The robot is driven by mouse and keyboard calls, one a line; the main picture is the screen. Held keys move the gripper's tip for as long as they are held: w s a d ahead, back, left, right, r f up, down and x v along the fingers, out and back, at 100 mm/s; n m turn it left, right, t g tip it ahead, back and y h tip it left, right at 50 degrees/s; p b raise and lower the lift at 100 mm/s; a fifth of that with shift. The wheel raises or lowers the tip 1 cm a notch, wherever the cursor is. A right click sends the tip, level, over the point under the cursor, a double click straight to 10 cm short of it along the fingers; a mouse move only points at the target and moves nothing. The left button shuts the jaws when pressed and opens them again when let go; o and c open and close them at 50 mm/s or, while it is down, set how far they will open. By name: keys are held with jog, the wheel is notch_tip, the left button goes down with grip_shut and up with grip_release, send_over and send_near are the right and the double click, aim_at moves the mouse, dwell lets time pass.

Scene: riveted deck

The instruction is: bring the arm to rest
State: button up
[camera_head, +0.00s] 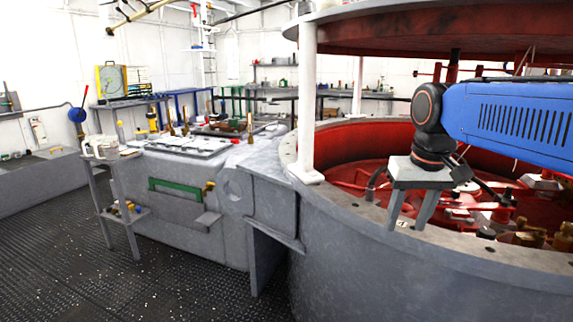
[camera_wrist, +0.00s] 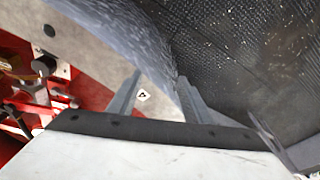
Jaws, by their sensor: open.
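My gripper (camera_head: 409,207) hangs from the end of my blue arm at the right of the head view. It points down, in front of the rim of the large round grey tank. Its two grey fingers are apart with nothing between them. In the wrist view my gripper (camera_wrist: 157,88) also shows with its fingers spread and empty. The tank's pale rim (camera_wrist: 95,35) and the dark floor lie beyond the fingers there. I cannot tell how far the fingertips are from the rim.
The round tank (camera_head: 370,270) has a red interior with red and brass parts. A white post (camera_head: 308,100) stands on its rim under a round lid. A grey bench (camera_head: 185,185) and a small side stand (camera_head: 123,215) are at left. The dark riveted floor (camera_head: 60,270) is open at front left.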

jog(key=s+d+f+t, duration=0.2)
jog(key=s+f, duration=1.3)
jog(key=s, duration=0.1)
jog(key=shift+d+f+t, duration=0.2)
jog(key=shift+d+t, duration=0.1)
